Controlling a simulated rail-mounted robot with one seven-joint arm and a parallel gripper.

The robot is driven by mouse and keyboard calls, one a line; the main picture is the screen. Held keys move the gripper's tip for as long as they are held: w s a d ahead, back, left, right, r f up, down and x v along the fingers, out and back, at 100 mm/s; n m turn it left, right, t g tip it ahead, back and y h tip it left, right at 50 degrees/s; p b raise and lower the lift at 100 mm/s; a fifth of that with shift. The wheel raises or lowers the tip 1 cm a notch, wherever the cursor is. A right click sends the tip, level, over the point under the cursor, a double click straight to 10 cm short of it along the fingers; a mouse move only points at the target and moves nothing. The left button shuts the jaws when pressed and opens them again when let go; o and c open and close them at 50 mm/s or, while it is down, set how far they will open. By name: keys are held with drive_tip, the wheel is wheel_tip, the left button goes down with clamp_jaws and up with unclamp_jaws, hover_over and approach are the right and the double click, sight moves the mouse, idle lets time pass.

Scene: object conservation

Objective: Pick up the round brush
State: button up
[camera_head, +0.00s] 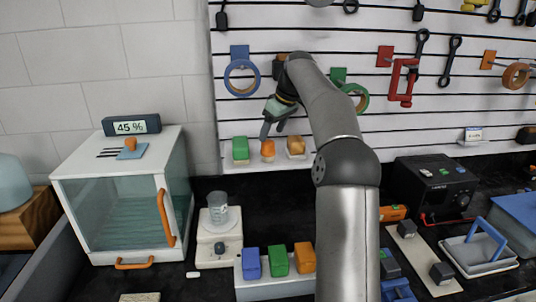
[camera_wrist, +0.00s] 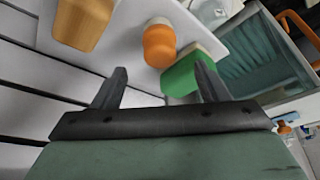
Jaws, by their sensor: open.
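A small orange rounded piece with a pale part, which looks like the round brush (camera_head: 267,147), stands on the narrow white wall shelf (camera_head: 228,167) between a green block and a tan block. In the wrist view the round brush (camera_wrist: 160,45) is ahead of and between my fingertips, apart from them. My gripper (camera_head: 272,130) is open and empty, pointing down just above the shelf. In the wrist view my gripper (camera_wrist: 160,75) shows both fingers spread, with the right fingertip overlapping the green block in the picture.
The green block (camera_head: 241,150) and tan block (camera_head: 296,146) stand close on either side. A blue tape roll (camera_head: 240,78) hangs on the slatted wall above. A glass-fronted cabinet (camera_head: 125,200) stands left. Blue, green and orange blocks sit on a white stand (camera_head: 270,287) below.

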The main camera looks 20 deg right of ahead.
sight(266, 149)
drive_tip(key=x, duration=0.3)
drive_tip(key=shift+p+x, duration=0.45)
drive_tip(key=shift+x, duration=2.15)
drive_tip(key=shift+s, duration=0.2)
drive_tip(key=c, duration=1.1)
